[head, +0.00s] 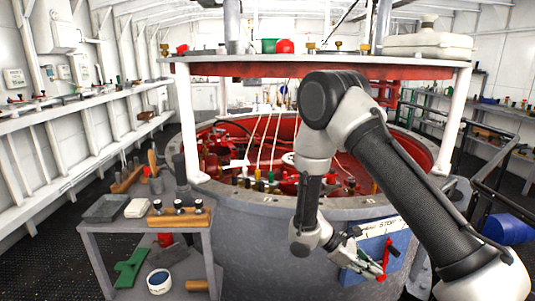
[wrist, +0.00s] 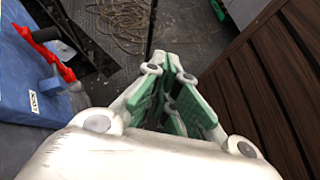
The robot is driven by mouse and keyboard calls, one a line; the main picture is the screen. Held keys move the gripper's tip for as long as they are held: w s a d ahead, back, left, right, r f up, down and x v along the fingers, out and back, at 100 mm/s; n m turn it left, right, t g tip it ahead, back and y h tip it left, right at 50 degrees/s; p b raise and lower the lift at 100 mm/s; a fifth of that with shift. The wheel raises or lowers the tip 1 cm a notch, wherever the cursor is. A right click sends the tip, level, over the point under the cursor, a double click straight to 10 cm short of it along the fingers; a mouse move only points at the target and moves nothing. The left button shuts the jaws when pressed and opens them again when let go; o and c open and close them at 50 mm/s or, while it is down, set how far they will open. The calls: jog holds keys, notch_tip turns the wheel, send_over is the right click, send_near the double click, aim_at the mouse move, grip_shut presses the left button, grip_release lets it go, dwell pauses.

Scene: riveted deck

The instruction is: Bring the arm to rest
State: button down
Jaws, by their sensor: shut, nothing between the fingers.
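My arm reaches from the lower right of the head view, bends at a raised elbow and hangs down in front of the round grey housing. My gripper (head: 370,266) is low at its end, in front of a blue box (head: 385,233) with a STOP label and a red lever (head: 386,256). In the wrist view my gripper (wrist: 172,68) has its green-padded fingers together, with nothing held. There the blue box (wrist: 30,95) and the red lever (wrist: 52,52) are at the left, apart from the fingers.
A small grey table (head: 145,222) with tools and a tray stands at the left. The round housing (head: 250,205) and its overhead shelf (head: 320,66) fill the middle. The wrist view shows dark slatted wood (wrist: 270,75) at the right and coiled rope (wrist: 120,22) on the floor.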

jog(key=s+d+r+m+t+y, duration=0.2)
jog(key=s+r, duration=0.4)
jog(key=r, duration=0.5)
jog(key=s+d+r+m+t+y, duration=0.2)
jog(key=s+r+m+y, duration=0.3)
jog(key=r, duration=0.6)
jog(key=s+d+r+m+t+y, duration=0.1)
jog(key=s+r+m+t+y, duration=0.2)
jog(key=r, duration=0.9)
jog(key=s+m, duration=0.3)
jog(key=shift+s+d+m+t+y, duration=0.3)
jog(key=shift+s+d+y, duration=0.05)
jog(key=shift+d+y, duration=0.05)
